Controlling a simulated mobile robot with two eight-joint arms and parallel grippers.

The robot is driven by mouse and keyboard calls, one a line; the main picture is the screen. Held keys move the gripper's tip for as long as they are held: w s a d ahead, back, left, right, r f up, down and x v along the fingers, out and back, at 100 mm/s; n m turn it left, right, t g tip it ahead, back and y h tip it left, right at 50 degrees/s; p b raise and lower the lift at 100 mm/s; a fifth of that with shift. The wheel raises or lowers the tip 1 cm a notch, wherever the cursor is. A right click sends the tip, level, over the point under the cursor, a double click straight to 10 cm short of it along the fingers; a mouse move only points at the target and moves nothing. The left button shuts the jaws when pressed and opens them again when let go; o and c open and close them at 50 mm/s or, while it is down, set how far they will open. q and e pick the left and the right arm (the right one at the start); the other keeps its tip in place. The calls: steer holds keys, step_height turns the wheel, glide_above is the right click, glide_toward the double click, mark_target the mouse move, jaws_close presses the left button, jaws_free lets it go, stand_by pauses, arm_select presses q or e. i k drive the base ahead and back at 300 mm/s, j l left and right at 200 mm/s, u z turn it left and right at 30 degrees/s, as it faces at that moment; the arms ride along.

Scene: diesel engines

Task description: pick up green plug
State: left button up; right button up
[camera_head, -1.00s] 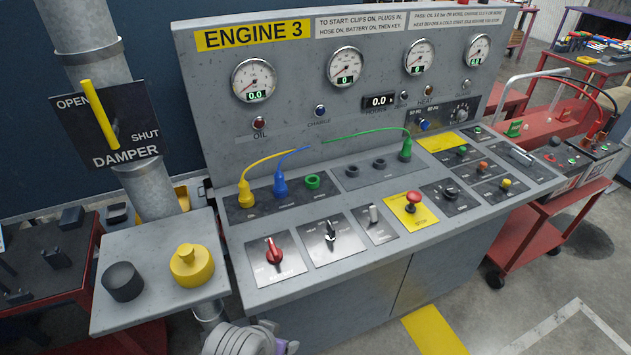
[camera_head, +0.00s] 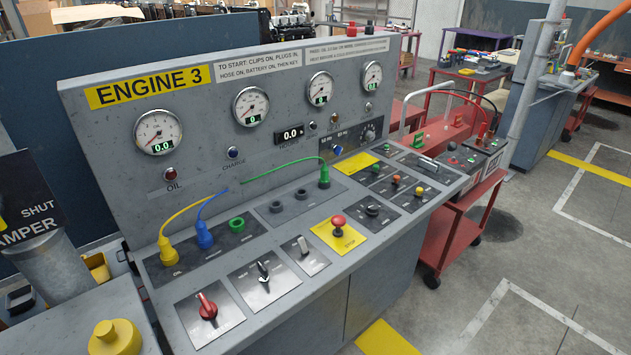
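The green plug (camera_head: 324,178) stands upright on the sloped console of the Engine 3 panel, at the right end of a dark strip with two black sockets (camera_head: 288,200). A green cable (camera_head: 282,168) runs from its top leftward to the panel. An empty-looking green ring socket (camera_head: 237,225) sits on the left strip, beside the blue plug (camera_head: 204,236) and yellow plug (camera_head: 167,250), which stand upright with their cables. Neither of my grippers is in view now.
A red mushroom stop button (camera_head: 338,221) on a yellow plate stands in front of the green plug. A red rotary switch (camera_head: 207,306) is at the front left. A red cart (camera_head: 461,211) stands right of the console, with open floor in front.

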mark_target(325, 179)
steer(key=l+u, duration=0.1)
steer(key=u, duration=0.3)
steer(key=i+l+u, duration=0.1)
steer(key=u, duration=0.25)
steer(key=l+u, duration=0.15)
steer(key=u, duration=0.25)
steer(key=l+u, duration=0.3)
steer(key=l, duration=0.25)
steer(key=l+u, duration=0.3)
steer(key=l, duration=0.7)
steer(key=k+l+u, duration=0.1)
steer(key=l, duration=0.45)
steer(key=i, duration=0.45)
